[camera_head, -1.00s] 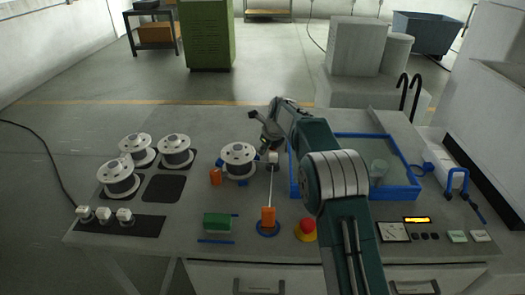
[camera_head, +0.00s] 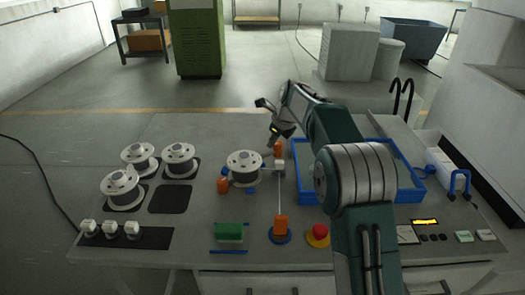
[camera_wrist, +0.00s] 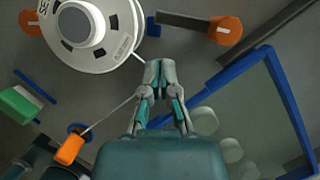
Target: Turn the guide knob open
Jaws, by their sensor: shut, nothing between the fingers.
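An orange knob with a white mark (camera_wrist: 225,30) lies flat on the bench, a dark bar (camera_wrist: 183,20) reaching left from it. It looks like the guide knob, and its orange also shows in the head view (camera_head: 278,148), partly behind my gripper. My gripper (camera_head: 277,138) is shut and empty above the bench. In the wrist view its fingertips (camera_wrist: 159,68) are together, apart from the knob, which is up and to the right. A second orange knob (camera_wrist: 32,22) is left of the wire spool (camera_wrist: 95,25).
An orange block on a blue ring (camera_head: 281,226) has a thin wire running from it. A blue-rimmed tray (camera_head: 300,185) is close on the right. Several spools (camera_head: 123,188) stand at left. A green block (camera_head: 229,231) and red button (camera_head: 318,233) are near the front.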

